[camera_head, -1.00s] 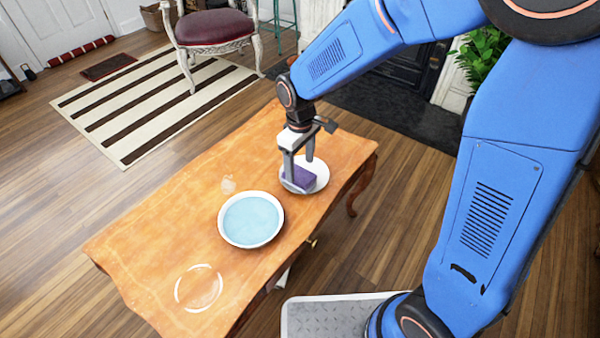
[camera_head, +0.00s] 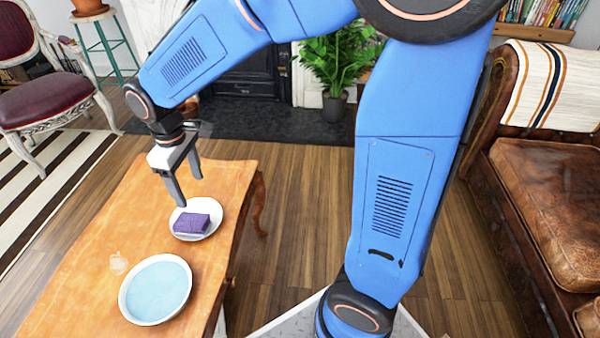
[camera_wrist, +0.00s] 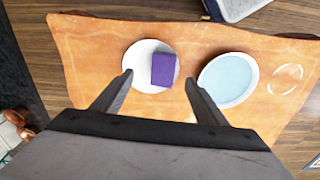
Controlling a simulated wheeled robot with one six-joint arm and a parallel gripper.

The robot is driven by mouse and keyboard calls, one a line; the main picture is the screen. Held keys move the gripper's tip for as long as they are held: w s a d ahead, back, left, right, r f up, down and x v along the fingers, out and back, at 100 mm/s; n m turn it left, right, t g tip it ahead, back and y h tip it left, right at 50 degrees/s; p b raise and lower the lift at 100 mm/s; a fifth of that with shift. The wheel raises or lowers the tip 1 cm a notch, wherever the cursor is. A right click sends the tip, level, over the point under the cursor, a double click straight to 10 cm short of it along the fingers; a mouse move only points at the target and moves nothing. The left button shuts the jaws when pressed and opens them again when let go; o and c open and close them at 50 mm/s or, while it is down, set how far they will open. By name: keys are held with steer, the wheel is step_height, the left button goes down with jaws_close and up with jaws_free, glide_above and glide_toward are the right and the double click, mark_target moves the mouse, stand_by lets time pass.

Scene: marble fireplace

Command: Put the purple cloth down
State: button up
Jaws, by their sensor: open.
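The purple cloth (camera_head: 191,222), a folded block-like piece, lies on a small white plate (camera_head: 214,228) on the wooden table. In the wrist view the purple cloth (camera_wrist: 163,70) rests on the right part of the plate (camera_wrist: 136,54). My gripper (camera_head: 190,191) is open and empty, above the table, behind and to the left of the cloth. In the wrist view its two fingers (camera_wrist: 158,80) are spread wide, with the cloth seen between them and apart from both.
A white-rimmed bowl of light blue liquid (camera_head: 157,289) stands on the table (camera_head: 97,240) near the plate. A small clear item (camera_head: 118,263) lies beside it. A brown leather sofa (camera_head: 550,195) is at the right, a potted plant (camera_head: 337,65) at the back.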

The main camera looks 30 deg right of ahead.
steer(key=s+d+r+m+t, duration=0.1)
steer(key=s+d+r+m, duration=0.1)
steer(key=s+d+r, duration=0.35)
steer(key=s+d+r+m+t, duration=0.1)
steer(key=s+d+r+m, duration=0.1)
steer(key=d, duration=0.6)
steer(key=s+d+m+t, duration=0.2)
steer(key=s+d+m, duration=0.3)
steer(key=s+d, duration=0.5)
steer(key=shift+s+d+m, duration=0.15)
steer(key=shift+s+m, duration=0.15)
steer(key=shift+s, duration=0.9)
steer(key=shift+o, duration=0.6)
steer(key=shift+r, duration=0.1)
